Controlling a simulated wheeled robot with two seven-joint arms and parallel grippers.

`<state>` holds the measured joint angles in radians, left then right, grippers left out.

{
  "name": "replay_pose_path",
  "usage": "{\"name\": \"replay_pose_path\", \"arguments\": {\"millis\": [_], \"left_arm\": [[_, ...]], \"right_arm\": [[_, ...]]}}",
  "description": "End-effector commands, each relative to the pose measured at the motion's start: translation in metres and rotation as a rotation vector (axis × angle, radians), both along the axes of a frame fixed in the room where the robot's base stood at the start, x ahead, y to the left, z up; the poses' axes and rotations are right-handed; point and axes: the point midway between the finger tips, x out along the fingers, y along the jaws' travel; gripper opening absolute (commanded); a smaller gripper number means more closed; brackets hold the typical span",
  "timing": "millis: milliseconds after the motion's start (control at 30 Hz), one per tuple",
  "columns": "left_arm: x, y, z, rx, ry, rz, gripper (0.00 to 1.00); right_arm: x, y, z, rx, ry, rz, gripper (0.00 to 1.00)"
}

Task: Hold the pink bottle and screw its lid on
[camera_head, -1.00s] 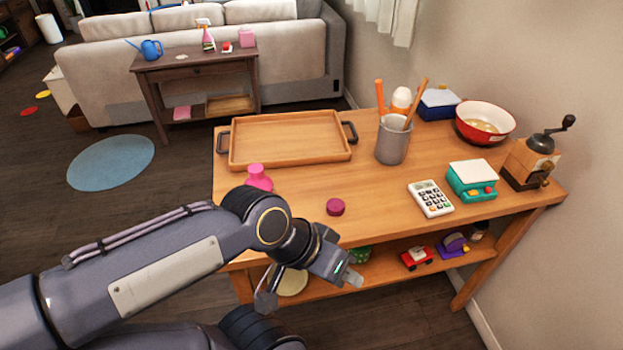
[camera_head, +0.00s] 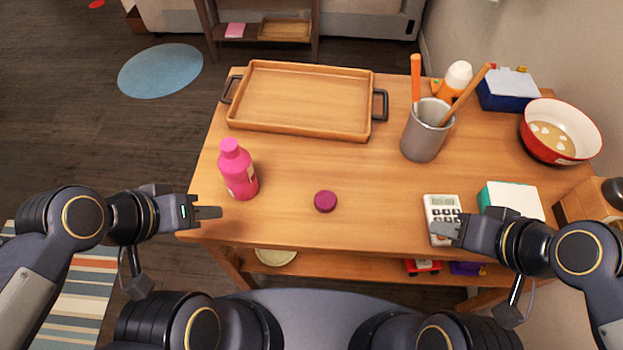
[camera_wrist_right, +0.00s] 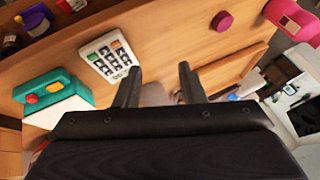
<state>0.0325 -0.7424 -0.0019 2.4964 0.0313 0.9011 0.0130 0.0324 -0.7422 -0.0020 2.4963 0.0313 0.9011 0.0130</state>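The pink bottle (camera_head: 238,171) stands upright near the left front of the wooden table, its neck bare at the top. It also shows at the upper right in the right wrist view (camera_wrist_right: 292,18). The dark pink lid (camera_head: 325,201) lies on the table to the right of the bottle, apart from it; the right wrist view shows it too (camera_wrist_right: 222,21). My left gripper (camera_head: 216,212) is at the table's left front edge, near the bottle and not touching it; its finger gap is not clear. My right gripper (camera_wrist_right: 160,85) is open and empty, near the calculator.
A wooden tray (camera_head: 300,98) lies behind the bottle. A grey cup (camera_head: 424,138) with sticks, a red bowl (camera_head: 562,128), a calculator (camera_head: 441,212) and a teal scale (camera_head: 511,199) occupy the right side. The table between lid and tray is clear.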

Motion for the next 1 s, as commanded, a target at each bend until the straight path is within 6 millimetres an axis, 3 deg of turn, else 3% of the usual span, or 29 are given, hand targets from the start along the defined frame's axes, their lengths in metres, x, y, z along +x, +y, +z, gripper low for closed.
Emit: {"name": "replay_pose_path", "arguments": {"millis": [267, 467, 567, 667, 800, 1000], "left_arm": [[0.000, 0.000, 0.000, 0.000, 0.000, 0.000, 0.36], [0.000, 0.000, 0.000, 0.000, 0.000, 0.000, 0.36], [0.000, 0.000, -0.001, 0.000, 0.000, 0.000, 0.36], [0.000, 0.000, -0.001, 0.000, 0.000, 0.000, 0.36], [0.000, 0.000, -0.002, 0.000, 0.000, 0.000, 0.36], [0.000, 0.000, -0.004, 0.000, 0.000, 0.000, 0.36]], "right_arm": [[0.000, 0.000, 0.000, 0.000, -0.001, 0.000, 0.36], [0.009, 0.006, 0.003, 0.033, 0.045, 0.013, 0.63], [0.025, 0.018, 0.007, 0.078, 0.133, 0.025, 0.64], [0.049, 0.040, 0.008, 0.100, 0.264, 0.025, 0.64], [0.084, 0.087, 0.000, 0.044, 0.441, -0.019, 0.64], [0.112, 0.158, -0.022, -0.134, 0.552, -0.132, 0.64]]}}
